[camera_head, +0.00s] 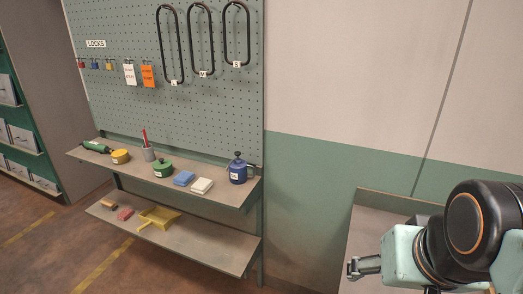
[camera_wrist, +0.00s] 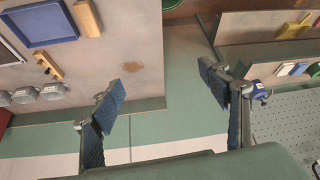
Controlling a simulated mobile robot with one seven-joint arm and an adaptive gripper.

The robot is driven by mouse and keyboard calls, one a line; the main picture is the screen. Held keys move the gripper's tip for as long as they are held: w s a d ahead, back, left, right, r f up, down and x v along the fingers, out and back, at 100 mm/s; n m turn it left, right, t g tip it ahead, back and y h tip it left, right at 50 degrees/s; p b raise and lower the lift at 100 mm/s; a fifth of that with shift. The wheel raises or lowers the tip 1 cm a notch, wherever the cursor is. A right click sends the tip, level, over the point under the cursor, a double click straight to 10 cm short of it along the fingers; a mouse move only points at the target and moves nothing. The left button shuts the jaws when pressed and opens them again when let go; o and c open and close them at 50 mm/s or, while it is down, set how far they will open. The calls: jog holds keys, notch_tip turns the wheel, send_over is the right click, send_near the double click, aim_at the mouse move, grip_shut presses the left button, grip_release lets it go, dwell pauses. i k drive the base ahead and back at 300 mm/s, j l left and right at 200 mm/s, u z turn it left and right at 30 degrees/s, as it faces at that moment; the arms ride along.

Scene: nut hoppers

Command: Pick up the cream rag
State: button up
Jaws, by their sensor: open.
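The cream rag (camera_head: 202,185) lies folded on the upper shelf below the pegboard, between a blue rag (camera_head: 184,178) and a blue can (camera_head: 238,170). In the wrist view a small pale piece (camera_wrist: 284,69), which looks like the cream rag, shows at the right beyond the blue can (camera_wrist: 256,91). My gripper (camera_head: 353,268) is at the lower right in the head view, well right of the shelf and away from the rag. In the wrist view my gripper (camera_wrist: 165,88) has its fingers wide apart with nothing between them.
A yellow dustpan (camera_head: 158,217) lies on the lower shelf. A bench with a blue tray (camera_wrist: 40,22) stands left in the wrist view.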

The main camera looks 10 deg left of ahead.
aim_at(202, 185)
jog(key=k+j, duration=0.1)
jog(key=j, duration=0.15)
jog(key=k+j, duration=0.1)
jog(key=j, duration=0.15)
jog(key=k+j+z, duration=0.1)
jog(key=j, duration=0.7)
jog(key=i+j, duration=0.15)
jog(key=j, duration=0.2)
jog(key=i+j, duration=0.1)
jog(key=j, duration=0.3)
jog(key=i+j+z, duration=0.15)
jog(key=i+j, duration=0.45)
jog(key=j, duration=0.1)
